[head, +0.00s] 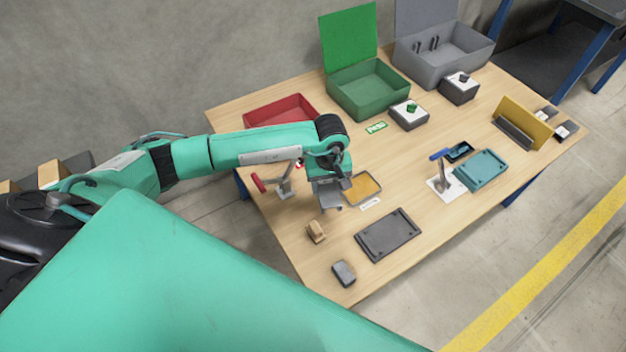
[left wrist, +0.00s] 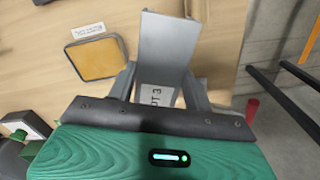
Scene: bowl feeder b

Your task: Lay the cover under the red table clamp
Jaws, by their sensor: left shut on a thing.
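My left gripper (head: 328,205) hangs over the left part of the table. In the left wrist view, the left gripper (left wrist: 160,92) is shut on a grey, plate-like cover (left wrist: 163,45) with raised edges. A label, partly readable, shows between the fingers. The red table clamp (head: 258,183) stands at the table's left edge, left of the gripper, with a grey metal body and red handle. A red piece, likely its handle, shows at right in the left wrist view (left wrist: 252,106). The cover is apart from the clamp in the head view. My right gripper is out of view.
An orange-filled tray (head: 364,187) and white label (head: 370,203) lie right of the gripper. A brown block (head: 316,232), dark tray (head: 388,235) and grey block (head: 344,272) lie in front. A blue-handled clamp (head: 440,172) stands right. Red (head: 281,108) and green (head: 367,92) bins stand behind.

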